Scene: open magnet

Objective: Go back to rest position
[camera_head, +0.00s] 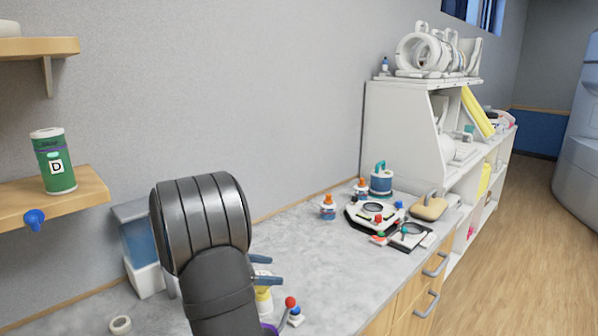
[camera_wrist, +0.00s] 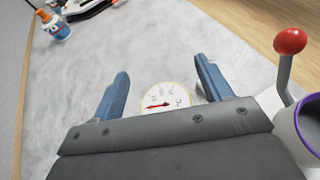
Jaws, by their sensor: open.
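My gripper (camera_head: 265,270) is over the near part of the grey counter in the head view, with my dark wrist hiding much of it. In the wrist view my gripper (camera_wrist: 162,72) shows its two blue fingers wide apart. A round white dial (camera_wrist: 167,97) with a yellow rim and a red needle shows between the fingers, partly hidden by the gripper body. I cannot tell whether the fingers touch it. In the head view a yellow and white object (camera_head: 263,300) stands just below the fingers.
A red-knobbed lever (camera_wrist: 290,42) and a purple-rimmed cup (camera_wrist: 309,125) stand close on the right. A blue-and-white container (camera_head: 140,245) stands beside my wrist. The middle counter (camera_head: 310,245) is clear.

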